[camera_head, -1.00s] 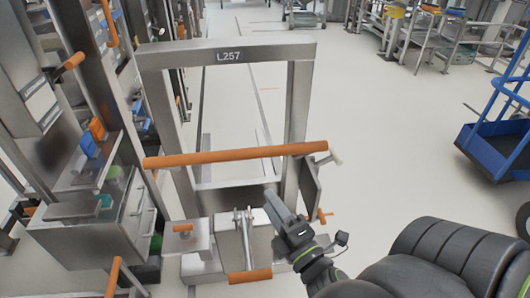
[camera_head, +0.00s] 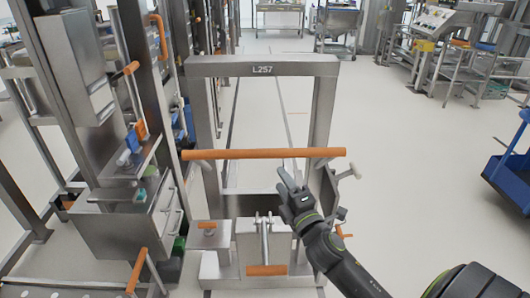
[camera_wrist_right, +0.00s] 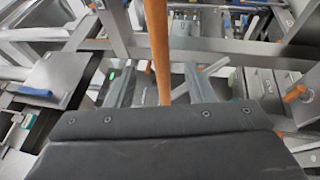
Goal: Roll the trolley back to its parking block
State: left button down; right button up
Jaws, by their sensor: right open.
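The trolley appears to be the grey metal frame marked L257 (camera_head: 205,130), standing upright in the head view. An orange handle bar (camera_head: 235,154) runs across its front. My right gripper (camera_head: 286,172) is at the right half of this bar, its fingertips overlapping the bar's lower edge in the picture. In the right wrist view the orange bar (camera_wrist_right: 157,45) runs between the two open fingers (camera_wrist_right: 158,88); I cannot tell whether they touch it. My left gripper is not in view. I cannot clearly pick out a parking block.
A steel rack with a drawer cabinet (camera_head: 125,232) stands close on the left. A low orange handle (camera_head: 266,270) sits at the trolley's foot. A blue cart (camera_head: 508,180) stands at the right edge. The floor (camera_head: 405,165) right of the trolley is clear.

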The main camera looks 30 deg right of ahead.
aim_at(267, 157)
jog(key=p+x, duration=0.1)
jog(key=x, duration=0.8)
jog(key=shift+w+r, duration=0.1)
jog(key=shift+w, duration=0.25)
jog(key=shift+x, duration=0.8)
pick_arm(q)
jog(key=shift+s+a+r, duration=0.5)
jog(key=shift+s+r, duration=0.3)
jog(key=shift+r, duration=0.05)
pick_arm(e)
grip_shut()
